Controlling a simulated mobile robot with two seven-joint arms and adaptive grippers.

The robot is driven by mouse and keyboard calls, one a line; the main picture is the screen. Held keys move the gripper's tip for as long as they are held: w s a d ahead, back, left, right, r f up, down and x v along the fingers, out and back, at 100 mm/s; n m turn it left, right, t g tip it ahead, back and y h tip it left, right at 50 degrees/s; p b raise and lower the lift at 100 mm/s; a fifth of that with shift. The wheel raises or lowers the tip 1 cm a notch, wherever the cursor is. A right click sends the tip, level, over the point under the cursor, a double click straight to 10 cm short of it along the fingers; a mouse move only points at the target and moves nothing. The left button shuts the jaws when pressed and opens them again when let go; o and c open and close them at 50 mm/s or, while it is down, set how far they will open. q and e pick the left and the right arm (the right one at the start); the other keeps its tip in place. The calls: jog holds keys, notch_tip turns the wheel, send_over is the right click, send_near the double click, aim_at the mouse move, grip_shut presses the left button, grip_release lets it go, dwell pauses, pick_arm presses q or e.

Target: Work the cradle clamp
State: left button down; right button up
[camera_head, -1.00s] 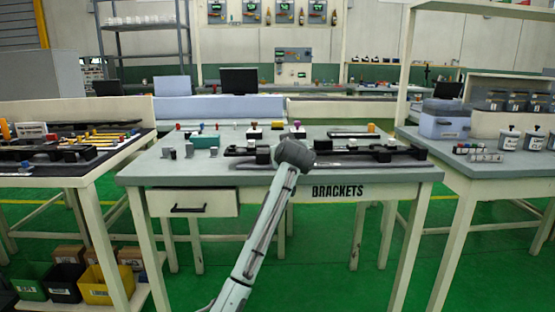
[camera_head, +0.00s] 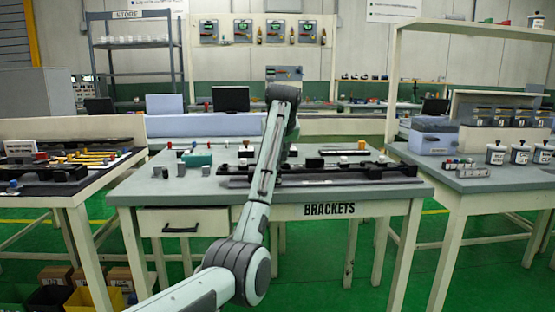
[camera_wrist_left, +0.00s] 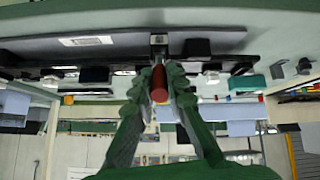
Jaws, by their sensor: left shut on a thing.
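The long dark clamp fixture (camera_head: 350,174) lies along the front of the brackets table, and my left arm crosses in front of its left part. In the left wrist view its dark rail (camera_wrist_left: 110,59) runs across behind the fingers. My left gripper (camera_wrist_left: 164,80) has its green fingers closed around a red, round-ended handle (camera_wrist_left: 159,92). A small dark block with a light square (camera_wrist_left: 158,42) is just beyond the fingertips. In the head view the fingers are hidden behind my arm. My right gripper is in neither view.
A teal block (camera_head: 197,160) and several small blocks stand at the table's left. A dark bar (camera_head: 343,152) lies behind the fixture. Side benches with tools (camera_head: 75,165) and jars (camera_head: 495,154) flank the table. The table's front left corner is clear.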

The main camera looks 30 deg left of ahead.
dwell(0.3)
pick_arm(q)
jog(key=c, duration=1.5)
grip_release()
jog(key=shift+w, duration=0.1)
jog(key=v, duration=1.2)
jog(key=shift+f, duration=0.1)
